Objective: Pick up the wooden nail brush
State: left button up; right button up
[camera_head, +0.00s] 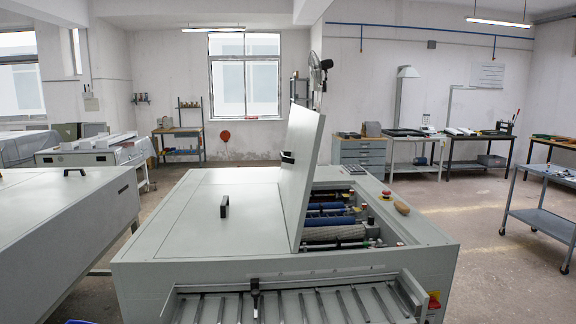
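A small brown, rounded object that looks like the wooden nail brush (402,208) lies on the right-hand top edge of the grey plate processor (190,225). It sits beside the open roller compartment, near a red button (386,194). It is small in the picture, so its bristles cannot be made out. Neither of my grippers is in view.
The processor's lid (306,170) stands raised left of the brush, with rollers (335,233) exposed. A slatted tray (300,304) juts out at the front. A metal trolley (540,218) stands at right, with open floor between.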

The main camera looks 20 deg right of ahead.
aim_at(401, 206)
jog(key=z, duration=1.35)
jog(key=i+l+u, duration=0.1)
jog(key=l, duration=0.25)
jog(key=i+l, duration=0.3)
jog(key=i+l+u, duration=0.15)
jog(key=l, duration=0.3)
jog(key=i+l, duration=0.25)
jog(key=l, duration=0.15)
jog(key=i+l+u, duration=0.15)
jog(key=l, duration=0.25)
